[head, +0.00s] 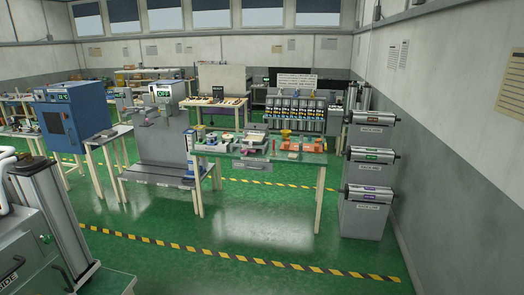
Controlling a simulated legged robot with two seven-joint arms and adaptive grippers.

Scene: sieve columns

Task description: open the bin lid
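No bin lid can be told for sure in the head view. A stack of grey bin-like units with silver cylinders along their tops stands by the right wall: an upper unit (372,137), a middle unit (368,172) and a lower unit (363,219). Each bears a small coloured label on its cylinder. I cannot tell whether any of them has a lid, or whether one is open. Neither of my grippers is in view.
A green-topped table (262,156) with several small items stands mid-room. A grey machine (160,140) and a blue cabinet (77,118) stand left of it. A grey unit (40,235) fills the near left. Green floor (240,220) with yellow-black tape (250,260) is clear ahead.

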